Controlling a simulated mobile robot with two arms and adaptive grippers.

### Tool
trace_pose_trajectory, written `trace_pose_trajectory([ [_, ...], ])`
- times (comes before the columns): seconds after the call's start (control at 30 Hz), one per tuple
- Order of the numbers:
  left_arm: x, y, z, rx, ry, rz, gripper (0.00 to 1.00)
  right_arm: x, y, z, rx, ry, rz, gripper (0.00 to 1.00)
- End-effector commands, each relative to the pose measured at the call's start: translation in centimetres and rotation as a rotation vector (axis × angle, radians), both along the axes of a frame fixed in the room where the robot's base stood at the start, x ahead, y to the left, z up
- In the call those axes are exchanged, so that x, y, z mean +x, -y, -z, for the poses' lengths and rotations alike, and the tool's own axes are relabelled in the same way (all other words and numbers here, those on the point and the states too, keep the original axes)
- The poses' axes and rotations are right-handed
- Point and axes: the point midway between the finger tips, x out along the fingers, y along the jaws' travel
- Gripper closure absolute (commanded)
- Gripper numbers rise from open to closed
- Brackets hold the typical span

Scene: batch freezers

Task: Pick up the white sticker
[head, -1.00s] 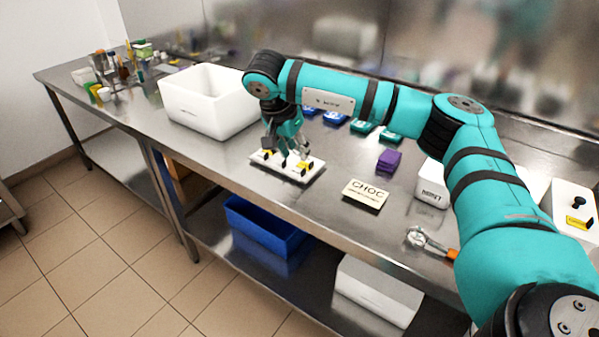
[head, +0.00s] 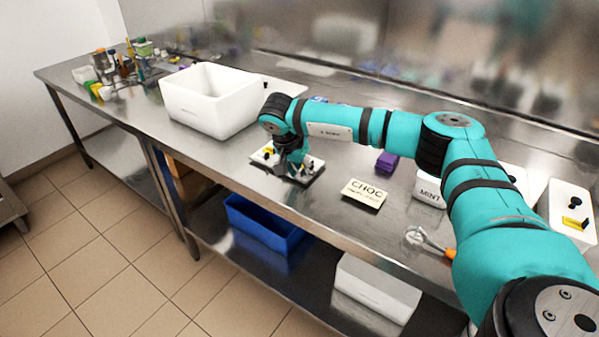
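A flat white board (head: 260,157) with small yellow and dark items on it lies on the steel table, left of centre. My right gripper (head: 292,172) points down over the board's middle and hides much of it. Its fingertips are small and dark, and I cannot tell how far apart they are or whether they hold anything. I cannot make out a white sticker for sure; it may be on the board under the gripper. My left gripper is not in view.
A large white bin (head: 212,103) stands behind and left of the board. A cream CHOC card (head: 364,194), a purple block (head: 387,162), a white MINT tub (head: 429,192) and an orange-handled scoop (head: 430,242) lie to the right. A blue bin (head: 262,232) sits on the shelf below.

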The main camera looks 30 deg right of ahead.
Motion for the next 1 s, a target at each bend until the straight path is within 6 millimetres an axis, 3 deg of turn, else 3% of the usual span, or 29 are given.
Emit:
trace_pose_trajectory([
  [0.03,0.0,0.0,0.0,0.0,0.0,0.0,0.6,0.0,0.0,0.0,0.0,0.0,0.0,0.72],
  [0.27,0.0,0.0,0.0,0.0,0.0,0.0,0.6,0.0,0.0,0.0,0.0,0.0,0.0,1.0],
  [0.77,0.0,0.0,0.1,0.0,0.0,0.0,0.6,0.0,0.0,-0.5,0.0,0.002,0.0,1.0],
  [1.0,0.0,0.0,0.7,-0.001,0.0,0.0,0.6,0.1,0.0,-3.1,0.001,0.005,0.001,1.0],
])
